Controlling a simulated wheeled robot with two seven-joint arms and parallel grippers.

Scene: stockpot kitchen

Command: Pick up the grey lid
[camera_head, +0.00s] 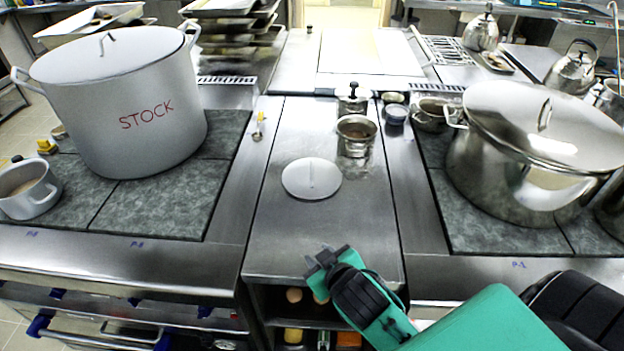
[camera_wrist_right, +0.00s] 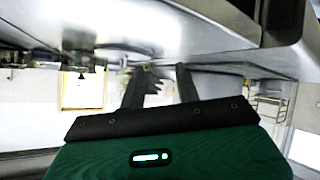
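I cannot make out the lid clearly in that view. Another grey lid (camera_head: 106,55) covers the large pot marked STOCK (camera_head: 135,115) at the left. My left gripper is not in view.
A steel pot (camera_head: 356,135) stands just behind the lid. A large shiny stockpot (camera_head: 500,170) stands at the right. The counter (camera_head: 300,235) between the lid and the front edge is clear.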

